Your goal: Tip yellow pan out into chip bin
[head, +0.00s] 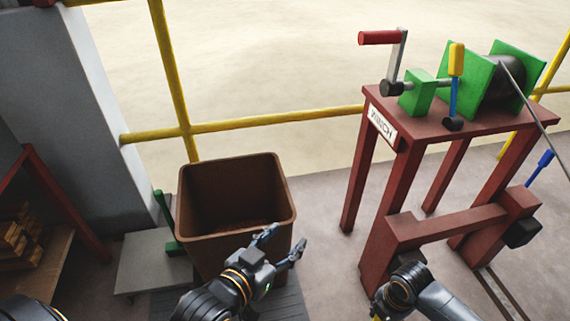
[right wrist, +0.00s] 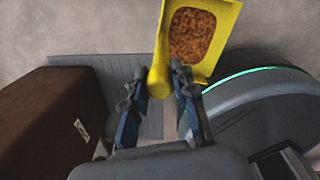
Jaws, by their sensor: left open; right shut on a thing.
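The brown, open-topped chip bin (head: 192,232) stands left of centre in the head view, with brown material visible inside at the bottom. It also shows at the left of the right wrist view (right wrist: 45,120). The yellow pan (right wrist: 228,45) shows in the right wrist view with brown chips (right wrist: 192,35) in it. My right gripper (right wrist: 160,82) is shut on the pan's yellow handle; the pan is right of the bin and apart from it. In the head view the pan is almost wholly out of frame. My left gripper (head: 283,243) is open and empty by the bin's near right corner.
A red winch stand (head: 400,200) with a green winch and red-handled crank stands at the right. A yellow railing (head: 260,123) runs behind the bin. A grey platform (head: 150,262) and a shelf of wooden pieces (head: 20,237) lie at the left. Floor is clear between bin and stand.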

